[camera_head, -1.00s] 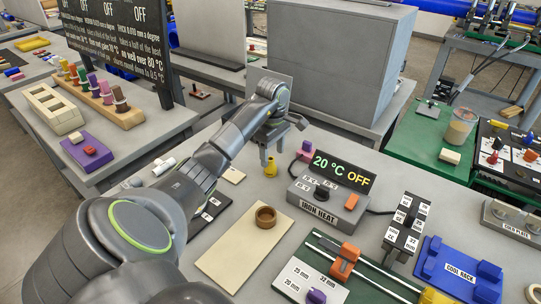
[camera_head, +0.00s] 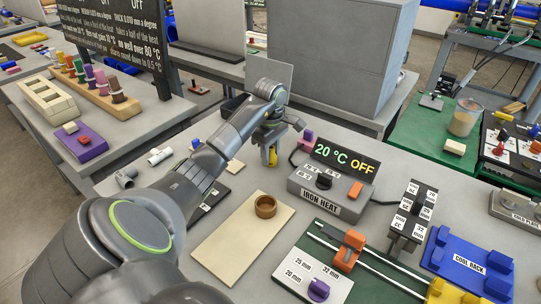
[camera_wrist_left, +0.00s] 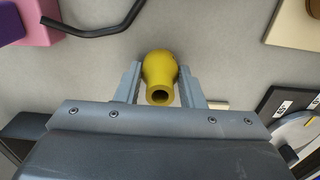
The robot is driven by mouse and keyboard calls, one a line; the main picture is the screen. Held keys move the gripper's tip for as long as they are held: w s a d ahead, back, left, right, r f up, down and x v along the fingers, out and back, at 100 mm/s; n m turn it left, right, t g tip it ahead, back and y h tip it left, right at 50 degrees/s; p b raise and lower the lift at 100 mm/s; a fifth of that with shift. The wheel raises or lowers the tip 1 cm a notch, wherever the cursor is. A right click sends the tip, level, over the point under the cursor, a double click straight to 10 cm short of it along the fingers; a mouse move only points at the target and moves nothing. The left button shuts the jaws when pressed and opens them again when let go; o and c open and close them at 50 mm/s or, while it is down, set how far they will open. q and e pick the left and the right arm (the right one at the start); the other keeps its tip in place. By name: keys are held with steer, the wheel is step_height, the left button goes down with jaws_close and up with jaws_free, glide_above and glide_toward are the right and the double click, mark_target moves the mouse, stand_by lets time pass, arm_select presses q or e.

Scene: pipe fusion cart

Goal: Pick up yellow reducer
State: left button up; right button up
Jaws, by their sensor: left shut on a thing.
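The yellow reducer (camera_wrist_left: 160,72) is between the two fingers of my left gripper (camera_wrist_left: 160,92) in the left wrist view, its open end facing the camera. The fingers are shut on its sides. In the head view, the reducer (camera_head: 272,157) shows partly behind my left gripper (camera_head: 270,152), at the table surface left of the iron heat box. I cannot tell whether it still touches the table. My right gripper is not in view.
The iron heat box (camera_head: 330,187) reading 20 °C OFF stands just right of my gripper. A pink part (camera_head: 306,137) sits behind it. A brown ring (camera_head: 265,206) lies on a beige board (camera_head: 236,246) in front. A grey cabinet (camera_head: 335,55) stands behind.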

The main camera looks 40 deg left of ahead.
arm_select(q)
steer(key=shift+c, duration=0.9)
steer(key=shift+r, duration=0.1)
